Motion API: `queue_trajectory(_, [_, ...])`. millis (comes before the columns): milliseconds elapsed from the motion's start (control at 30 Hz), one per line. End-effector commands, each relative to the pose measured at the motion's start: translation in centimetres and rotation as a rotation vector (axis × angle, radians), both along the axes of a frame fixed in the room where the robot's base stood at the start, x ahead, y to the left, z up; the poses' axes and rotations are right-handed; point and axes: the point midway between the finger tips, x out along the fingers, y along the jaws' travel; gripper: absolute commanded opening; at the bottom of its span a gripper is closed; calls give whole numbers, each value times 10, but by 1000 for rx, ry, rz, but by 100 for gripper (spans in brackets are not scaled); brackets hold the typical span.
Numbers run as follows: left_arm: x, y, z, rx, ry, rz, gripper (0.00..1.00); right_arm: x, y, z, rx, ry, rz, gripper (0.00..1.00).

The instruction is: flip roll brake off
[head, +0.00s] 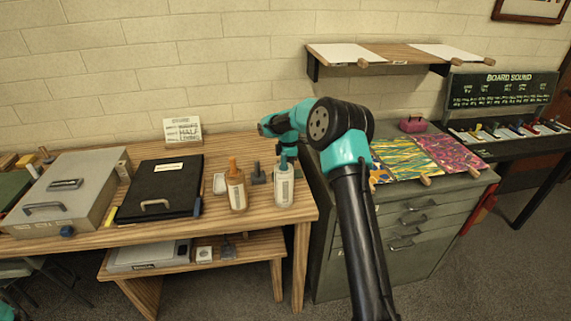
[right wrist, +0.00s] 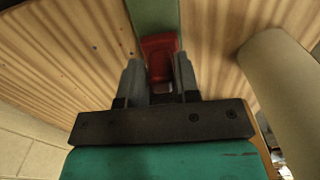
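A small red block-like part (right wrist: 158,50), perhaps the brake lever, shows in the right wrist view on a green strip (right wrist: 153,12) between wooden surfaces. My right gripper (right wrist: 158,72) is open, with its two grey fingers apart on either side of the near end of the red part. I cannot tell whether the fingers touch it. A thick pale cylinder (right wrist: 285,85), perhaps the roll, lies to the right. In the head view, my right arm covers this spot and I cannot make out the gripper or the red part. My left gripper is not in view.
A green cabinet (head: 335,265) with marbled sheets (head: 400,158) stands to the right. A shelf (head: 395,54) hangs on the wall.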

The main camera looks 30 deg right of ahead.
Motion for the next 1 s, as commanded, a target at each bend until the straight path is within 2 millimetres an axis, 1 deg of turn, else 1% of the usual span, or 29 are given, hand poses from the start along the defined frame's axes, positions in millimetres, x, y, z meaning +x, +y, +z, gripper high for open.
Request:
queue_trajectory(33, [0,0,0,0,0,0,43,0,0,0,0,0,-1,35])
queue_trajectory(200, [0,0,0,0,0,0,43,0,1,0,1,0,-1,51])
queue_trajectory(433, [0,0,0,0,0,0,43,0,1,0,2,0,0,51])
queue_trajectory(567, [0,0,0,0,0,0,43,0,1,4,2,-1,-1,51])
queue_trajectory(667, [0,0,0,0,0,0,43,0,1,13,1,-2,-1,51])
queue_trajectory(767, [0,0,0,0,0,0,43,1,1,26,2,-3,-1,51])
queue_trajectory(1000, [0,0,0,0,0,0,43,1,1,71,1,-4,-1,51])
